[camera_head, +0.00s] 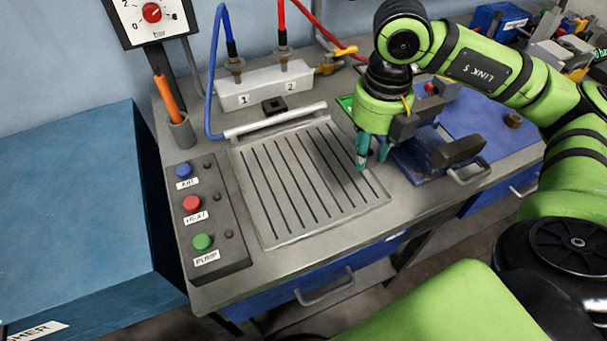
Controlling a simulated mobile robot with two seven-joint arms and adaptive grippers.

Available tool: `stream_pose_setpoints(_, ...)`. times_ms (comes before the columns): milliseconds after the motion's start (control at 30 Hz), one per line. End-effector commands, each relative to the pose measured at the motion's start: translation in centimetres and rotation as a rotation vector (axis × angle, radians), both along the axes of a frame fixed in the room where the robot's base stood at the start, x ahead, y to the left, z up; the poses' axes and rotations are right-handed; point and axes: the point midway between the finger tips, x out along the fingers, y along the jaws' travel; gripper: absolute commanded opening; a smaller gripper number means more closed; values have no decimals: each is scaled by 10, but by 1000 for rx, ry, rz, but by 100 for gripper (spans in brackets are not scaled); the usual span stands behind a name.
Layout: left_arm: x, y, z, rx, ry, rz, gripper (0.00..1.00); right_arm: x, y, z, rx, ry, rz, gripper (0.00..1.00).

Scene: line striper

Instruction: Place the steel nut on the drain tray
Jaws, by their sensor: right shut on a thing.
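The drain tray (275,190) is a grey slotted plate lying flat on the bench in the middle of the view. My right gripper (371,163) comes in from the upper right and points down, its teal fingers over the tray's right edge. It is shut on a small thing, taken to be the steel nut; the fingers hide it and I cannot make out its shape. I cannot tell exactly how high the fingertips are above the tray. My left gripper is not in view.
A button panel (207,222) stands left of the tray. Behind it are a white valve block (265,86) with blue and red hoses and a pen cup (181,130). A blue vise-like fixture (425,160) stands close right of my gripper. The tray's slotted surface is clear.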

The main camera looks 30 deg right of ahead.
Motion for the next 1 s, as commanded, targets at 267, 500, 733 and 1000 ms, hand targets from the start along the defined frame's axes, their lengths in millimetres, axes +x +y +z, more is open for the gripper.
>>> stream_pose_setpoints(267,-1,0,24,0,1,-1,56,17,52,-27,5,5,-4,2)
stream_pose_setpoints(500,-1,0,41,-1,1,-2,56,34,96,-57,3,4,-7,2)
stream_pose_setpoints(733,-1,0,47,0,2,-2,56,40,108,-72,-1,3,-11,2)
stream_pose_setpoints(1000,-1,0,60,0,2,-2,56,39,108,-106,0,2,-10,2)
